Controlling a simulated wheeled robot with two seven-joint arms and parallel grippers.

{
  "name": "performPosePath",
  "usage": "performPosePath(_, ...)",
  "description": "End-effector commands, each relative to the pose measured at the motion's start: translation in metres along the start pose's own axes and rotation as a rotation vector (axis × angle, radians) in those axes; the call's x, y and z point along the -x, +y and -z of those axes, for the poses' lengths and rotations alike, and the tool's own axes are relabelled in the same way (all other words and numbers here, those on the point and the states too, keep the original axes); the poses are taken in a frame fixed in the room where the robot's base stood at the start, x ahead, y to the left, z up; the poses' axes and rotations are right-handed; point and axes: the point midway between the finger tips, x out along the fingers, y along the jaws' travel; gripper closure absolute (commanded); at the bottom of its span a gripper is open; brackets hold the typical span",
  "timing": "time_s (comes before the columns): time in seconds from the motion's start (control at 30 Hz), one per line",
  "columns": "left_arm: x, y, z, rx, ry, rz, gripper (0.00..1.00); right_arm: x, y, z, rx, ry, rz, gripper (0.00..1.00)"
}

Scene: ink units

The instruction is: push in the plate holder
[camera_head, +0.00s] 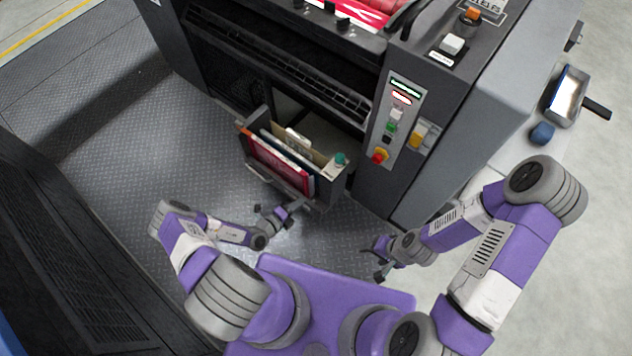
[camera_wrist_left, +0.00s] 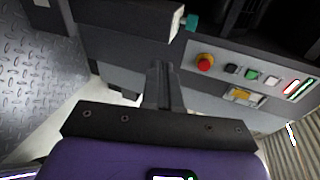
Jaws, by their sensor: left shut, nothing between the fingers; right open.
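The plate holder (camera_head: 327,187) is a grey open-topped box sticking out from the front of the dark press. Red-edged and pale plates (camera_head: 282,160) stand in it, and a teal knob (camera_head: 340,159) sits at its right end. The knob also shows at the top of the left wrist view (camera_wrist_left: 192,21). My left gripper (camera_head: 283,211) is in front of the holder's outer face, low down. Its fingers are shut and empty in the left wrist view (camera_wrist_left: 163,82); I cannot tell whether they touch the holder. My right gripper (camera_head: 375,260) is open and empty, to the right and nearer my base.
The press has a control panel (camera_head: 394,120) with coloured buttons and a red emergency stop (camera_head: 379,156) right of the holder. A tray (camera_head: 567,95) and a blue object (camera_head: 542,133) lie on a ledge at the right. The metal floor (camera_head: 190,150) left of the holder is clear.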

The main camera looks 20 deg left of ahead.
Motion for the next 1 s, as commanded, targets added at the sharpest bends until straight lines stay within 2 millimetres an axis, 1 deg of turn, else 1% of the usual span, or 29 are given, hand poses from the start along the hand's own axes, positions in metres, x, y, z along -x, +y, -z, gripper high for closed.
performPosePath(0.03,0.001,0.005,-0.009,0.037,-0.044,0.001,1.0,0.0,0.0,0.0,0.0,0.0,0.0,0.34)
performPosePath(0.07,0.001,0.007,-0.012,0.052,-0.061,0.0,1.0,-0.001,0.0,0.0,0.0,0.0,0.0,0.34)
performPosePath(0.17,-0.004,0.009,-0.017,0.071,-0.083,0.002,1.0,-0.003,0.001,0.0,0.0,0.0,0.0,0.34)
performPosePath(0.27,-0.018,0.009,-0.017,0.069,-0.081,0.003,1.0,-0.007,0.003,0.0,0.0,0.0,0.0,0.34)
performPosePath(0.6,-0.091,0.011,-0.022,0.065,-0.077,0.002,1.0,-0.03,0.011,0.001,0.0,0.0,0.0,0.34)
performPosePath(0.67,-0.102,0.011,-0.022,0.065,-0.076,0.002,1.0,-0.034,0.013,0.002,0.0,0.0,0.0,0.34)
performPosePath(0.7,-0.108,0.008,-0.024,0.065,-0.078,0.002,1.0,-0.035,0.013,0.002,0.0,0.0,0.0,0.34)
performPosePath(0.83,-0.124,0.001,-0.026,0.064,-0.077,0.001,1.0,-0.039,0.015,0.002,0.0,0.0,0.0,0.34)
performPosePath(1.0,-0.134,-0.003,-0.027,0.065,-0.078,0.001,1.0,-0.042,0.016,0.002,0.0,0.0,0.0,0.34)
